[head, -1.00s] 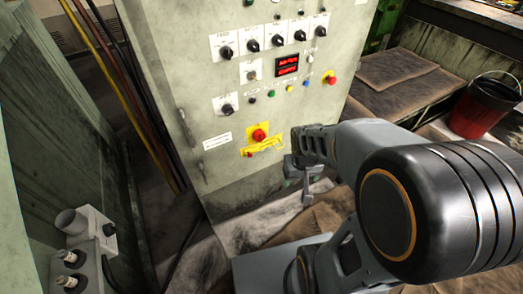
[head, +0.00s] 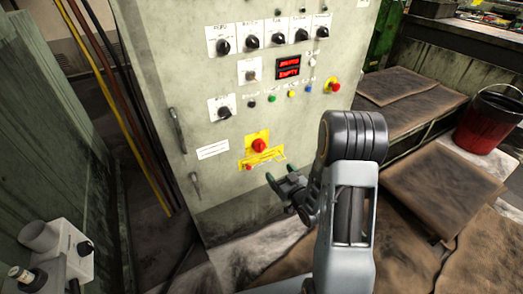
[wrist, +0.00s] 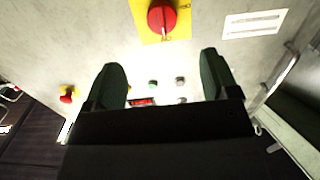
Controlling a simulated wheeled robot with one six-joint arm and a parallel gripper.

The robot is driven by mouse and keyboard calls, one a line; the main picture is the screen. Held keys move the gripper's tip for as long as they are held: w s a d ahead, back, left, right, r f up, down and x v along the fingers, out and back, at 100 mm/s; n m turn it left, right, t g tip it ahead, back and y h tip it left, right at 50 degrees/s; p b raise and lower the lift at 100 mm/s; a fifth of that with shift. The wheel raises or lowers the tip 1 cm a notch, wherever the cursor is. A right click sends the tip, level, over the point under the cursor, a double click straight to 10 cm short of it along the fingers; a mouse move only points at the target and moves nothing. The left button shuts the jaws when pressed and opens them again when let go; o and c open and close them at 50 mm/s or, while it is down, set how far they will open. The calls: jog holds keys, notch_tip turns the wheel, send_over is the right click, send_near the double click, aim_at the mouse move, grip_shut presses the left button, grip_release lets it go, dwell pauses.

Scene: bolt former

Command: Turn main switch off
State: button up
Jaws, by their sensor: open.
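The main switch (head: 259,146) is a red knob on a yellow plate, low on the front of the grey-green control cabinet (head: 215,180). The exact gap to the panel is hard to tell.
Black selector knobs (head: 252,41), a red display (head: 289,68) and a red emergency button (head: 332,84) sit higher on the panel. Door handles (head: 178,130) stick out at its left. A red bucket (head: 487,120) and brown mats (head: 445,190) are at right.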

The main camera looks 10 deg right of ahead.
aim_at(261, 149)
jog(key=x, duration=0.9)
jog(key=r+x, duration=0.1)
jog(key=x, duration=0.3)
jog(key=shift+w+a+b, duration=0.1)
jog(key=shift+w+b, duration=0.25)
jog(key=shift+w, duration=0.05)
jog(key=shift+c, duration=0.3)
jog(key=c, duration=0.8)
jog(key=shift+c, duration=0.2)
